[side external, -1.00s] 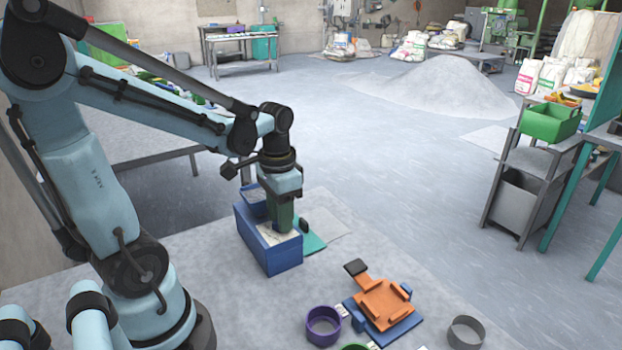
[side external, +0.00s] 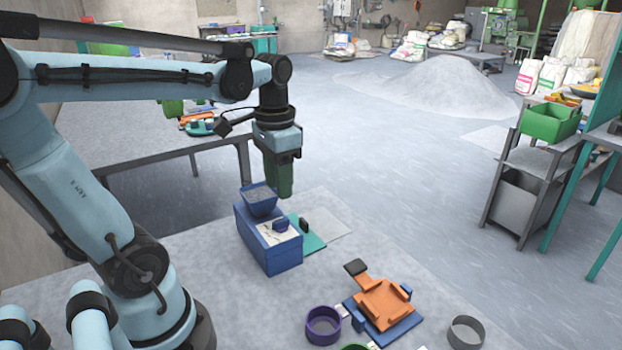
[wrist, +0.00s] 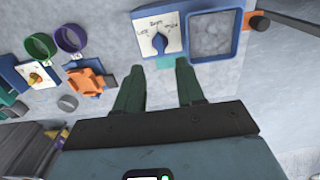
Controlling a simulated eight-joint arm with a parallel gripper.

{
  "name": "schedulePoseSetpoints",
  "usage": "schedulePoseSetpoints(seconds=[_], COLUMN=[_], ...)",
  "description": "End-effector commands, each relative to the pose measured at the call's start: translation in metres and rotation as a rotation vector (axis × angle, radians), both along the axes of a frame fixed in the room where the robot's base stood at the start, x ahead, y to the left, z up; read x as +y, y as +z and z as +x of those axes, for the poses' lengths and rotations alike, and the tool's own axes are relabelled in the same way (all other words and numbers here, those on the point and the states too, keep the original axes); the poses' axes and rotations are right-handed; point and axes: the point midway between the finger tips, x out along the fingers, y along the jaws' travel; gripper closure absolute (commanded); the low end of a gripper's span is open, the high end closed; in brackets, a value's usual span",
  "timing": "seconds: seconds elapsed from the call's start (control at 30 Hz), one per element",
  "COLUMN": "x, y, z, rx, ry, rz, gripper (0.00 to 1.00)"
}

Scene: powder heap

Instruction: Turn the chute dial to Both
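The chute dial is a small blue knob (side external: 281,225) on the white label plate of a blue box (side external: 270,252). In the wrist view the knob (wrist: 160,42) sits below small printed labels, the middle one seeming to read Both. Its narrow end points up, roughly at that middle label; the exact alignment is too small to tell.
A blue hopper (side external: 259,198) rises from the box beside the dial. An orange fixture (side external: 384,300), a purple ring (side external: 323,325) and a grey ring (side external: 466,332) stand on the table towards the front. Open space surrounds the raised gripper.

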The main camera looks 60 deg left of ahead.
Motion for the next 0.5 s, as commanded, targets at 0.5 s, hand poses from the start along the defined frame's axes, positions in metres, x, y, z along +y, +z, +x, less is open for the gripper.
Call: schedulePoseSetpoints(seconds=[0.5], x=[0.000], y=[0.042], z=[0.000], rx=[0.000], ry=[0.000], rz=[0.000], gripper=[0.62])
